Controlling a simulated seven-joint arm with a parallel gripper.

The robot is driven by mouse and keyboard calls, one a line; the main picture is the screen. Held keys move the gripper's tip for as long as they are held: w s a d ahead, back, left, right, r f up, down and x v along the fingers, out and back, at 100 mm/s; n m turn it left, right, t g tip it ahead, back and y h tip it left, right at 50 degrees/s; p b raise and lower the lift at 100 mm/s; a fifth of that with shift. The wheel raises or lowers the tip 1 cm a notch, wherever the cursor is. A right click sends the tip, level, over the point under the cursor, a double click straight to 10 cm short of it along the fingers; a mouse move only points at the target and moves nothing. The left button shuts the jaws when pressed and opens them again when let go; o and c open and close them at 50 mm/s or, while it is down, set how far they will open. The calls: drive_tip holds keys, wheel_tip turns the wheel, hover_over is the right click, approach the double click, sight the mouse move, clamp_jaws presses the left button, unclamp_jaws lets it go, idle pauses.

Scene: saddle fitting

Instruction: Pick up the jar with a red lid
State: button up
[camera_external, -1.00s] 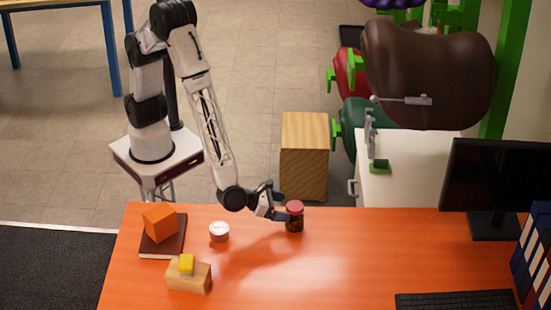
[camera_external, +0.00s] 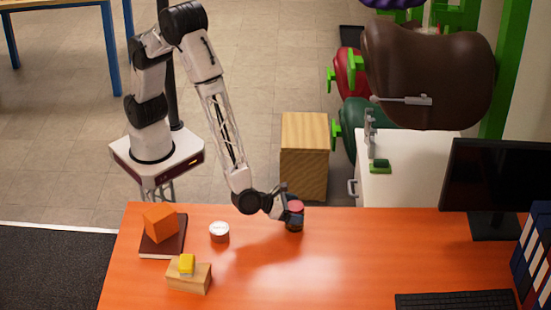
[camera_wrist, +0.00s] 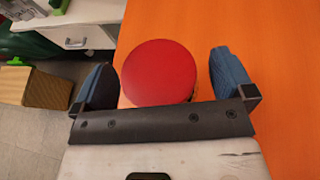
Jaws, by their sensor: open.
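The jar with a red lid (camera_external: 295,207) stands upright near the back edge of the orange table, its dark body partly hidden by my gripper. In the wrist view the round red lid (camera_wrist: 158,72) lies between my two blue fingers, with a gap to the right finger and a smaller gap to the left one. My gripper (camera_wrist: 163,80) is open around the jar; in the external view my gripper (camera_external: 288,210) is at the jar, low over the table.
A white-lidded tin (camera_external: 219,232) stands to the left. An orange block (camera_external: 160,222) lies on a dark book (camera_external: 164,249), and a yellow piece (camera_external: 187,264) lies on a wooden block (camera_external: 188,280). A monitor (camera_external: 495,185) and keyboard (camera_external: 455,300) are right. The table between is clear.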

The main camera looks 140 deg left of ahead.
idle(0.4)
drive_tip(key=c, duration=1.2)
drive_tip(key=shift+c, duration=0.2)
drive_tip(key=shift+r, duration=0.15)
drive_tip(key=shift+r, duration=1)
drive_tip(key=shift+s+r, duration=0.4)
drive_tip(key=shift+r, duration=0.3)
drive_tip(key=s+d+r, duration=0.1)
drive_tip(key=s, duration=1.4)
drive_tip(key=shift+d+r, duration=0.2)
drive_tip(key=shift+d, duration=0.1)
